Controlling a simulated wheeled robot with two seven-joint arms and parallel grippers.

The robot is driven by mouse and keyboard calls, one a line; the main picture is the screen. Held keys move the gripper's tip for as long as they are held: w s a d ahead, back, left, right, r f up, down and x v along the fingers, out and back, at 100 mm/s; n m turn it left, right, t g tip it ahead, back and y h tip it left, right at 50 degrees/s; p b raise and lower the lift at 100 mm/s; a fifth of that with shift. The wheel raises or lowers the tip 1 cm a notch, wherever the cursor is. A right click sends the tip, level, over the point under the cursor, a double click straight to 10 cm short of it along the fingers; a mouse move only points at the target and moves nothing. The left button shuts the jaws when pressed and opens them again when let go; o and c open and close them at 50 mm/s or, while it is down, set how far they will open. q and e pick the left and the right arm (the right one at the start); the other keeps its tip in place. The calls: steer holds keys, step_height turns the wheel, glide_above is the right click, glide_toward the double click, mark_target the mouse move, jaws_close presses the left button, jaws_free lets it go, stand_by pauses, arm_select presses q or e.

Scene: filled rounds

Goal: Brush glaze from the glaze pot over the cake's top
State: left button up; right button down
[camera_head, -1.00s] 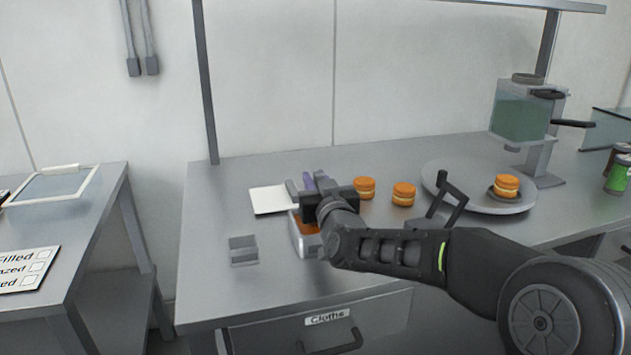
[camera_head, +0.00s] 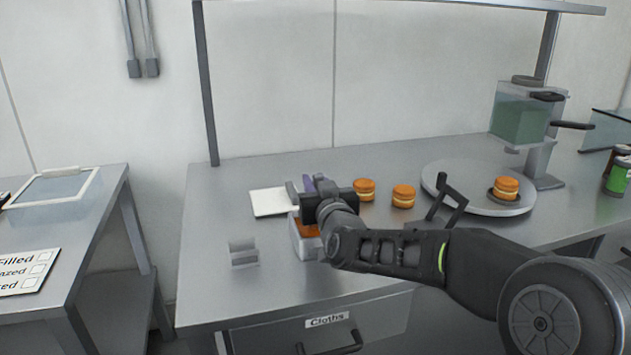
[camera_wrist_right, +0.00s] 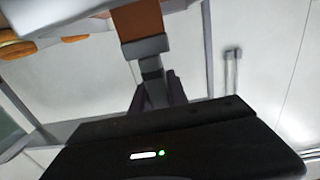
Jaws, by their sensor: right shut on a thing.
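My right gripper (camera_head: 318,193) is shut on a brush, over the back of the glaze pot (camera_head: 298,246). The pot is a pale, open box with orange-brown glaze, partly hidden by my gripper and wrist. In the right wrist view the brush (camera_wrist_right: 152,70) runs up from between the dark fingers, with a grey band and an orange-brown area beyond it. I cannot tell whether that area is bristles or glaze. The brush's tip is hidden in the head view. An orange cake (camera_head: 507,186) with a pale middle sits on a small dark disc on the round turntable (camera_head: 450,184). My left gripper is out of view.
A white board (camera_head: 268,202) lies behind the pot. A grey block (camera_head: 243,251) is left of it. A dispenser (camera_head: 522,118) stands behind the turntable.

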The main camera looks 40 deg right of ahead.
step_height(320, 180, up, 7)
steer(key=p, duration=0.4)
steer(key=shift+f, duration=0.15)
stand_by(0.7)
